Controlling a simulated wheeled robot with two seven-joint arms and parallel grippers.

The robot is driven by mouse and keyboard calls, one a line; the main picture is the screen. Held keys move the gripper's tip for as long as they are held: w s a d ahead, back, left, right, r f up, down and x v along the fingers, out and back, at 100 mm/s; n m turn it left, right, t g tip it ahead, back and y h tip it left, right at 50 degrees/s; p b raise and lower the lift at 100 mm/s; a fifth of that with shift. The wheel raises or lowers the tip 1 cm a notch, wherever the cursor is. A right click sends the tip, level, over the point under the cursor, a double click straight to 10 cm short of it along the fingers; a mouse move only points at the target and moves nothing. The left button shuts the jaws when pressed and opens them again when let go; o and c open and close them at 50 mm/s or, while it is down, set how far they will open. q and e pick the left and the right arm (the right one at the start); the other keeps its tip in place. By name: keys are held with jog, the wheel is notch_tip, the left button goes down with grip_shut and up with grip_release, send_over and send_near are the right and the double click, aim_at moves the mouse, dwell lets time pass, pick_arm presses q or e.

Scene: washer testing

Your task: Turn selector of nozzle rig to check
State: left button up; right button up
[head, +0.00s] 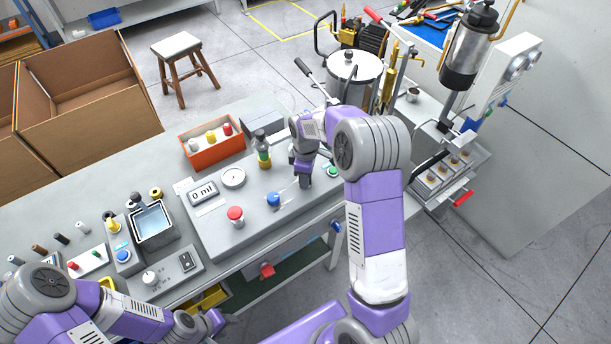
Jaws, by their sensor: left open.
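A grey test panel (215,232) lies on the bench, with a 0 ml display (203,191), a round gauge (233,177), a red button (235,214), a blue knob (274,199) and a green button (333,170). It looks like the nozzle rig, but no selector label is readable. My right gripper (304,180) points down over the panel's right part, between the blue knob and the green button. It hides what is under it, and its jaw gap does not show. My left gripper (208,324) is open, low at the front edge of the bench, away from the panel.
A grey box with a white knob (150,278) and a square basin (153,222) stand left of the panel. An orange bin (212,146) and a dark bottle (263,150) stand behind it. A steel pot (354,72) is at the back right. A stool (180,55) stands beyond the bench.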

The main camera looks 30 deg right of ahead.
jog(key=shift+c, duration=0.3)
grip_shut()
jog(key=shift+m, duration=0.3)
jog(key=m+p, duration=0.1)
jog(key=m, duration=0.2)
jog(key=shift+m, duration=0.3)
jog(key=m+p, duration=0.1)
jog(key=m, duration=0.3)
jog(key=shift+p, duration=0.35)
jog(key=m+p, duration=0.1)
jog(key=m, duration=0.4)
jog(key=shift+m, duration=0.4)
jog(key=shift+m+p, duration=0.8)
jog(key=shift+m, duration=1.2)
